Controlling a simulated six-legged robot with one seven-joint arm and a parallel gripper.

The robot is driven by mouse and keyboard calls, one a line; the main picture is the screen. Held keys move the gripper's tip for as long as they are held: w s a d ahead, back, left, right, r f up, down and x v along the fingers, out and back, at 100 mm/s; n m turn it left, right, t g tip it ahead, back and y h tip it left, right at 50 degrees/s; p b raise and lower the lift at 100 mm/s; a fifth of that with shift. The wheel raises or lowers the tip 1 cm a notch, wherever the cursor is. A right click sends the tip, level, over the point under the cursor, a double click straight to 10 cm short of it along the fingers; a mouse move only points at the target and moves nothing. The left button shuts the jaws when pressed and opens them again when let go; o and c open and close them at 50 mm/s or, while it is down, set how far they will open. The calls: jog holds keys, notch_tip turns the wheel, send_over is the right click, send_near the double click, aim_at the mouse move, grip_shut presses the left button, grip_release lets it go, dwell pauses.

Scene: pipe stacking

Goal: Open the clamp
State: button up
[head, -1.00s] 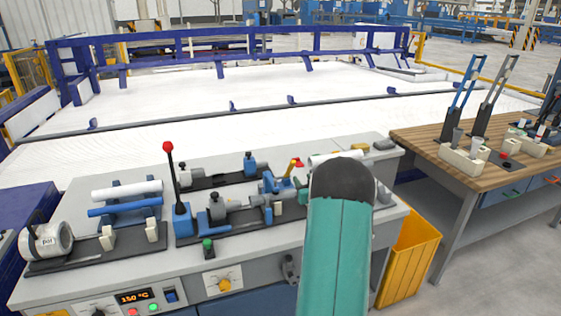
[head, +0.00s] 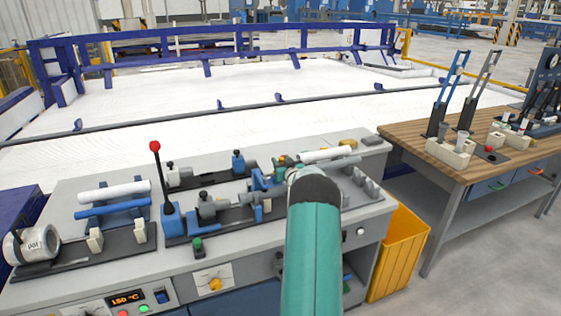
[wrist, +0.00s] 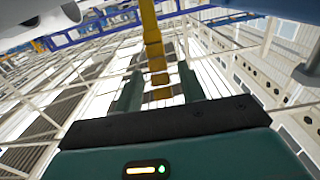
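The blue clamp (head: 262,182) stands at the right end of the dark rail on the grey workbench. Its yellow lever with a red tip, seen earlier, is now mostly hidden behind the end of my teal arm. In the wrist view the two fingers of my gripper (wrist: 159,88) are apart. A yellow bar (wrist: 152,40) runs down between them in the picture; I cannot tell whether it is the lever or something behind, nor whether the fingers touch it. In the head view the fingers are hidden by my arm.
A white pipe (head: 328,155) lies behind my arm's end. A red-knobbed lever (head: 159,180) rises left of the clamp. Another white pipe (head: 113,192) lies above a blue pipe (head: 112,210) on the left. A yellow bin (head: 397,255) and wooden table (head: 420,140) are at right.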

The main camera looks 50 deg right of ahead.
jog(key=shift+w+d, duration=0.2)
jog(key=shift+w, duration=0.3)
jog(key=shift+c, duration=0.2)
grip_shut()
